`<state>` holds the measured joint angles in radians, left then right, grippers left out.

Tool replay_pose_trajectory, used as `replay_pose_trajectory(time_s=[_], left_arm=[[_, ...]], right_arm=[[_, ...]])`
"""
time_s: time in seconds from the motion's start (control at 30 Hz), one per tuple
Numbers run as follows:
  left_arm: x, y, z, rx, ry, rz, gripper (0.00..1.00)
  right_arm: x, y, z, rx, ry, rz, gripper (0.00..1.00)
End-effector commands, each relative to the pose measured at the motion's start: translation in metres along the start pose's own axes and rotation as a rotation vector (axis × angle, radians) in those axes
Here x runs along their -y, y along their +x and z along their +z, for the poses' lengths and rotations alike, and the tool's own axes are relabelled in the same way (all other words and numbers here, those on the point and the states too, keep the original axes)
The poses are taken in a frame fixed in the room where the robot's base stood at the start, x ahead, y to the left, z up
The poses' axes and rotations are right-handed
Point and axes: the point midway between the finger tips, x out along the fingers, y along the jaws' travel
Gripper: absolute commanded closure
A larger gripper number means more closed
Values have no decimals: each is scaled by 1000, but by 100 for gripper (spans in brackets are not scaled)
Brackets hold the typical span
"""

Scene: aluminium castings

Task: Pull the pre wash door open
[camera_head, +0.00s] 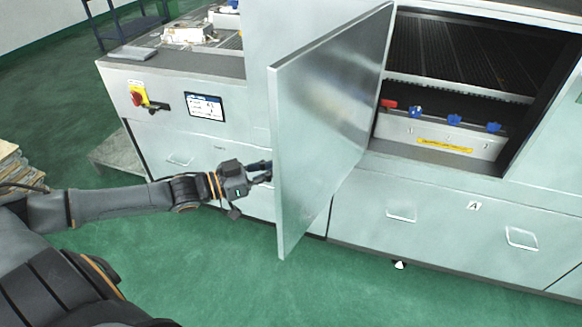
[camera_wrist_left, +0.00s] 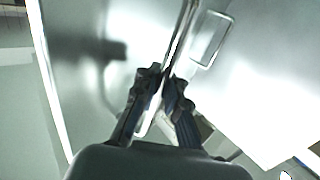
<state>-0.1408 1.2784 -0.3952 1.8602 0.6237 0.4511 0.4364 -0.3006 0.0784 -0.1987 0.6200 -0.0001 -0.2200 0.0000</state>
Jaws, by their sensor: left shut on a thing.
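The pre wash door (camera_head: 330,115), a flat silvery panel, stands swung open, sticking out from the machine. The opening (camera_head: 465,65) to its right shows a dark ribbed interior. My left gripper (camera_head: 264,170) is at the door's left face, its fingertips partly hidden in the head view. In the left wrist view, my left gripper (camera_wrist_left: 165,88) is shut on the door's slim handle (camera_wrist_left: 182,38), one finger on each side, with the door face (camera_wrist_left: 90,60) behind. My right gripper is in neither view.
The machine's lower front has panels with recessed handles (camera_head: 401,214). A red rotary switch (camera_head: 137,97) and a small screen (camera_head: 205,107) are on the left front. Inside the opening are blue knobs (camera_head: 454,119) and a red lever (camera_head: 388,104). Green floor (camera_head: 200,270) in front is clear.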

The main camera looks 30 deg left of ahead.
Motion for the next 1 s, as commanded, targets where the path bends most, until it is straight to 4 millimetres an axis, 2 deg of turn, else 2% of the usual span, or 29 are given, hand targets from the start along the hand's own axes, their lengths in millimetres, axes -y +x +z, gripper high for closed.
replay_pose_trajectory(time_s=[0.03, 0.4, 0.43, 0.53, 0.87, 1.0], left_arm=[[-2, -3, 7, 14, -8, 3, 100], [-1, -4, 7, 15, -7, 3, 100], [-1, -4, 7, 14, -7, 3, 87], [-1, -3, 6, 12, -6, 3, 67], [0, -3, 3, 6, -2, 2, 66], [1, -9, 4, 8, -2, 1, 66]], right_arm=[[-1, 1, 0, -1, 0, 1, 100], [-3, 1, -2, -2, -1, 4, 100], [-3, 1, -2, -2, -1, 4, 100], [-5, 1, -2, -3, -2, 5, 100], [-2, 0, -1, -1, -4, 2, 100], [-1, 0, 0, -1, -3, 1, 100]])
